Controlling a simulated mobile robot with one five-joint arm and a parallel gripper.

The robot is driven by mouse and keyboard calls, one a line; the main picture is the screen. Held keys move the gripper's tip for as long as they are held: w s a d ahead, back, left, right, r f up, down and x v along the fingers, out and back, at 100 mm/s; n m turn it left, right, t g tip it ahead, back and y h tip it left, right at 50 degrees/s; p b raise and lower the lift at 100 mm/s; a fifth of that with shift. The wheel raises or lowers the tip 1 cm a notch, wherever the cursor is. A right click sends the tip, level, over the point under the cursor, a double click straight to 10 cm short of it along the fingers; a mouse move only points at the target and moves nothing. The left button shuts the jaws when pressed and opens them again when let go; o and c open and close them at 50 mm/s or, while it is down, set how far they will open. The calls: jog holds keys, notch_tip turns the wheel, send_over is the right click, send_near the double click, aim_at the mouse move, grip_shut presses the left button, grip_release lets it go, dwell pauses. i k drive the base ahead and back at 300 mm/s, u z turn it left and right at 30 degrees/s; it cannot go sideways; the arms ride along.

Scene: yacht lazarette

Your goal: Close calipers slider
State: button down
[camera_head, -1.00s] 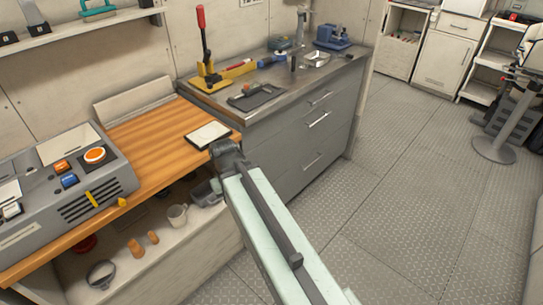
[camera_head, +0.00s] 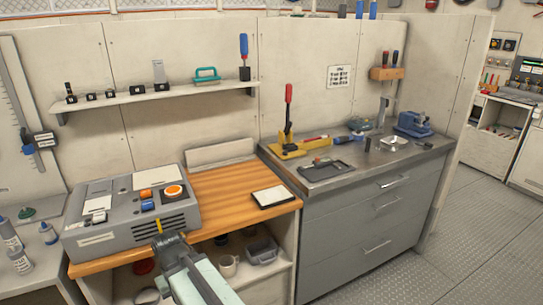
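A large pair of calipers (camera_head: 14,88) hangs on the wall at the far left, its long grey scale slightly tilted. The slider (camera_head: 38,143), dark with blue and pale labels, sits near the lower end of the visible scale. The top of the calipers is near the picture's edge, and I cannot tell how far the jaws are apart. My gripper (camera_head: 170,243) is low in the picture, in front of the wooden bench, to the right of and well apart from the calipers. Its fingers are too small and dark to show whether it is open.
A grey control box (camera_head: 130,215) stands on the wooden bench (camera_head: 232,186) beside my gripper. Bottles (camera_head: 18,255) stand at lower left below the calipers. A wall shelf (camera_head: 150,97) holds small tools. A metal-topped drawer cabinet (camera_head: 375,215) is at right, with free floor beyond.

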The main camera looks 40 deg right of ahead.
aim_at(318, 164)
jog(key=u, duration=1.75)
jog(key=k, duration=1.6)
jog(key=z, duration=1.15)
jog(key=i, duration=1)
jog(key=u, duration=0.05)
